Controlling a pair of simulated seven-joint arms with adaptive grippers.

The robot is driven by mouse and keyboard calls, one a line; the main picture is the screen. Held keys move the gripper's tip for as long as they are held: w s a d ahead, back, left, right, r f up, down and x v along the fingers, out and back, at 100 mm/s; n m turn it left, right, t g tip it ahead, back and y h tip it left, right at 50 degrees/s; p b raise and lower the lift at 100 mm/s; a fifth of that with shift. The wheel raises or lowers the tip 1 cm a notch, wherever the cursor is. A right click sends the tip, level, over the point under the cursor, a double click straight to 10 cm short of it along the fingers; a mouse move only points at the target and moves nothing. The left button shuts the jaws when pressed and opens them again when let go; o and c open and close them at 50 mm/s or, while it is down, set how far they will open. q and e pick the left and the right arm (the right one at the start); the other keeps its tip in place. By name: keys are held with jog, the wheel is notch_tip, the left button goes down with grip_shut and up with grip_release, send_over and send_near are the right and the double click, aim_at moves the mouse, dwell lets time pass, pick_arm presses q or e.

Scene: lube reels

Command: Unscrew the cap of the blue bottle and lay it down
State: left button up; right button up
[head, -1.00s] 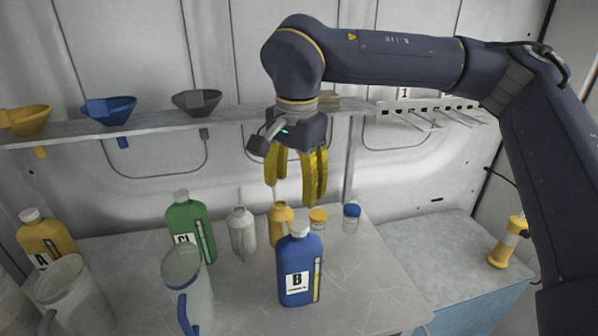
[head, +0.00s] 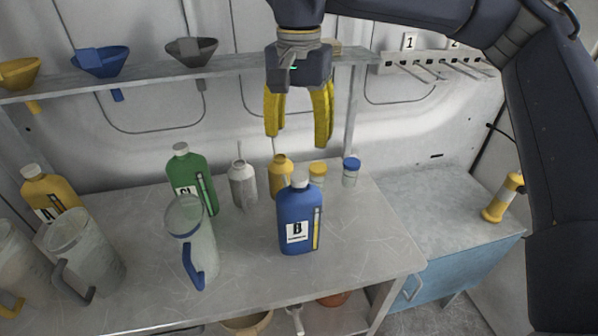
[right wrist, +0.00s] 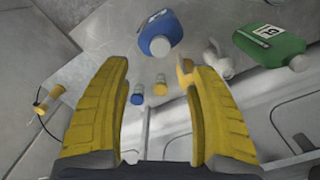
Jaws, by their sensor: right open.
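The blue bottle (head: 299,222), labelled B, stands upright on the metal table (head: 345,268). Its pale cap (head: 299,179) is on its neck; it also shows in the right wrist view (right wrist: 160,46). My right gripper (head: 299,139) is open and empty, fingers pointing down, above and apart from the cap. In the right wrist view its yellow fingers (right wrist: 158,65) are spread wide, with the blue bottle (right wrist: 160,28) beyond their tips. My left gripper is not in view.
A green bottle (head: 190,176), clear jug (head: 197,250), grey can (head: 243,187), yellow can (head: 280,177) and two small jars (head: 351,170) stand around the blue bottle. A shelf (head: 230,67) with funnels runs behind. The table's front right is clear.

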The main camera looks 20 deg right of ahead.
aim_at(299, 177)
notch_tip(299, 177, down, 11)
jog(key=shift+r, duration=0.1)
dwell(0.4)
jog(key=shift+o, duration=0.2)
grip_shut()
dwell(0.4)
jog(key=n, duration=0.4)
jog(key=shift+n, duration=0.6)
